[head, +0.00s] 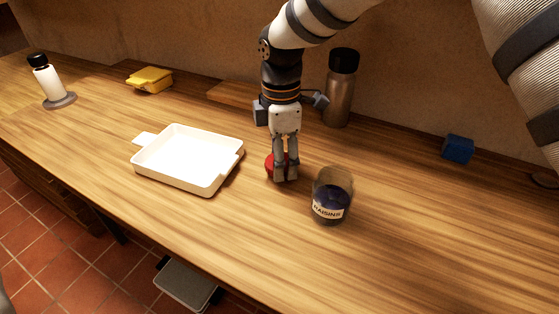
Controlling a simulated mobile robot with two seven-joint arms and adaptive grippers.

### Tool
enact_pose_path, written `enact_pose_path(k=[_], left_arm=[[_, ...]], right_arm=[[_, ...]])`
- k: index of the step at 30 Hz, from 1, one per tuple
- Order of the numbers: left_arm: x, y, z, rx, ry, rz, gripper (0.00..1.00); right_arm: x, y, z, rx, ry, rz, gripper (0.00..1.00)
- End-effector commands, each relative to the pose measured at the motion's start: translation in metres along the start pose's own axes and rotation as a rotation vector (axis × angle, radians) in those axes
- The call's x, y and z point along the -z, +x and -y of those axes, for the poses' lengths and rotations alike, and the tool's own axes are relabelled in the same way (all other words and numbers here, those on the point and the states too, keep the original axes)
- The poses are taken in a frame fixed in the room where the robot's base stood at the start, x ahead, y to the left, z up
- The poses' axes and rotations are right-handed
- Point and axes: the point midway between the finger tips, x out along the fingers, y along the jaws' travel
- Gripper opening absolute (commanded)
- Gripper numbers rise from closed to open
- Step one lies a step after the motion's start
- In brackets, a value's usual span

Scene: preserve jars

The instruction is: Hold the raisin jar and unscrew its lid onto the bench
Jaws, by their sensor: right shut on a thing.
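The raisin jar (332,195) stands upright on the wooden bench (400,230), its dark contents and "RAISINS" label showing. Its top is open, with no lid on it. The red lid (270,166) is to the left of the jar, apart from it. My right gripper (286,177) points down and is shut on the lid, hiding its middle. The lid is at or very close to the bench top; I cannot tell whether it touches. My left gripper is not in view, and nothing grips the jar.
A white baking dish (139,157) lies left of the lid. A brown bottle with a black cap (339,95) stands behind, near the wall. The bench right of the jar is clear.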

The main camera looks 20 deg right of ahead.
Motion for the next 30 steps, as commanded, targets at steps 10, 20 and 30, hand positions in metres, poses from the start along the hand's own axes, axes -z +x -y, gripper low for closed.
enact_pose_path(k=[10,20,30], left_arm=[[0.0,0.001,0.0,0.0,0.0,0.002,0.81],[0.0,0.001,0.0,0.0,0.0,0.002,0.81],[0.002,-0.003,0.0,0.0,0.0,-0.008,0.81]], right_arm=[[0.0,0.014,0.0,-0.002,0.0,0.0,0.2],[0.0,0.016,0.001,-0.002,0.0,0.0,0.74],[0.001,-0.02,-0.001,-0.01,0.0,-0.002,0.74]])
